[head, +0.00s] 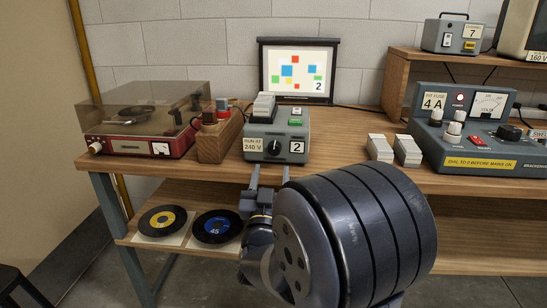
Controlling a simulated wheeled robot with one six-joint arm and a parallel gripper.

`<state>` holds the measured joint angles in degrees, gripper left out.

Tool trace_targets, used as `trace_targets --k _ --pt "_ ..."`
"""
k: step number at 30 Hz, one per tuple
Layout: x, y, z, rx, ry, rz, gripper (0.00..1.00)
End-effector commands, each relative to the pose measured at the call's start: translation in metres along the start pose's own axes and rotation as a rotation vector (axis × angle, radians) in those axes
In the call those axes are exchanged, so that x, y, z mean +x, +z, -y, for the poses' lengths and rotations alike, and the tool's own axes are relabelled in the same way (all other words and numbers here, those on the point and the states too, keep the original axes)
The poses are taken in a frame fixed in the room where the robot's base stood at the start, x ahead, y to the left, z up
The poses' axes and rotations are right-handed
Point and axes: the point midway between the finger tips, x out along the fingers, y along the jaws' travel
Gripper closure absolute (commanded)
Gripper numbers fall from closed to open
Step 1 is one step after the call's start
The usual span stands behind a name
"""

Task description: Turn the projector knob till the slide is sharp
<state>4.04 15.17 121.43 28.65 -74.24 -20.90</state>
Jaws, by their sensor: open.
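The slide projector (284,131) is a grey box on the wooden bench. Its round black knob (297,147) is on the front, between a "240 V" label and a "2" label. Behind it, the screen (298,70) shows coloured squares and a "2"; their edges look fairly crisp, but at this size I cannot tell whether the slide is fully sharp. My gripper (268,176) is open, in front of and below the projector's front, left of the knob and apart from it. My arm covers part of the bench front and the shelf.
A red record player (137,121) and a wooden block with small items (219,137) stand left of the projector. White slide stacks (393,149) and a grey control panel (478,132) are to the right. Records (163,220) lie on the lower shelf.

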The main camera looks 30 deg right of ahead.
Motion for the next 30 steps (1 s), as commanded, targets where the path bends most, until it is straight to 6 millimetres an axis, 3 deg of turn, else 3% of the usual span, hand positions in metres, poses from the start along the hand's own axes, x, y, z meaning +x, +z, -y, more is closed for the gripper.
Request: trace_targets --k 3,9,21,30 --pt "0.023 0.0 -0.001 -0.001 0.004 -0.001 0.49" --pt "0.049 0.0 -0.001 0.0 0.002 -0.001 0.49" --pt "0.057 0.0 0.0 0.0 0.0 0.0 0.49" --pt "0.057 0.0 0.0 0.0 0.0 0.0 0.72"
